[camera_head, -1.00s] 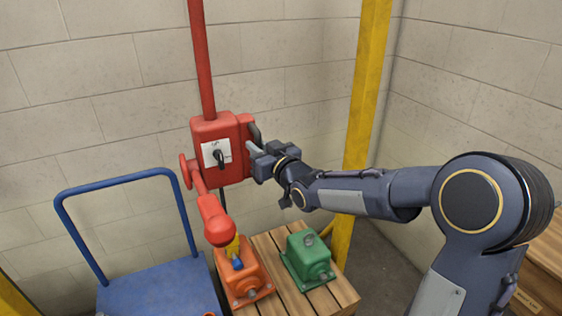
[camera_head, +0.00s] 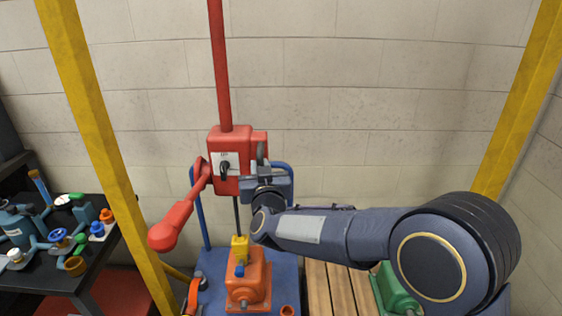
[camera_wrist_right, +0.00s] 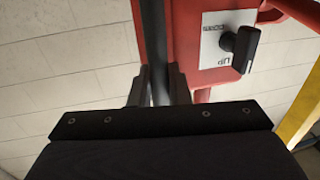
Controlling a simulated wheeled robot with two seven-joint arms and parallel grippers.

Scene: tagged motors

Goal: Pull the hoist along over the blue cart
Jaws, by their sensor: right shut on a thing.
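The red hoist (camera_head: 229,175) hangs from a red pole and has a switch plate and a red lever (camera_head: 173,222). A yellow hook piece (camera_head: 239,246) hangs below it at the top of an orange motor (camera_head: 246,284). The motor appears over the blue cart (camera_head: 283,266); I cannot tell whether it touches the deck. My right gripper (camera_head: 263,172) is at the hoist's right side. In the wrist view its fingers (camera_wrist_right: 157,88) are shut on a dark upright bar (camera_wrist_right: 155,45), the hoist's handle. My left gripper is out of view.
A wooden pallet (camera_head: 335,292) with a green motor (camera_head: 391,286) stands right of the cart, partly behind my right arm. Yellow posts (camera_head: 103,150) rise on both sides. A black bench (camera_head: 45,275) with several fittings is at left.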

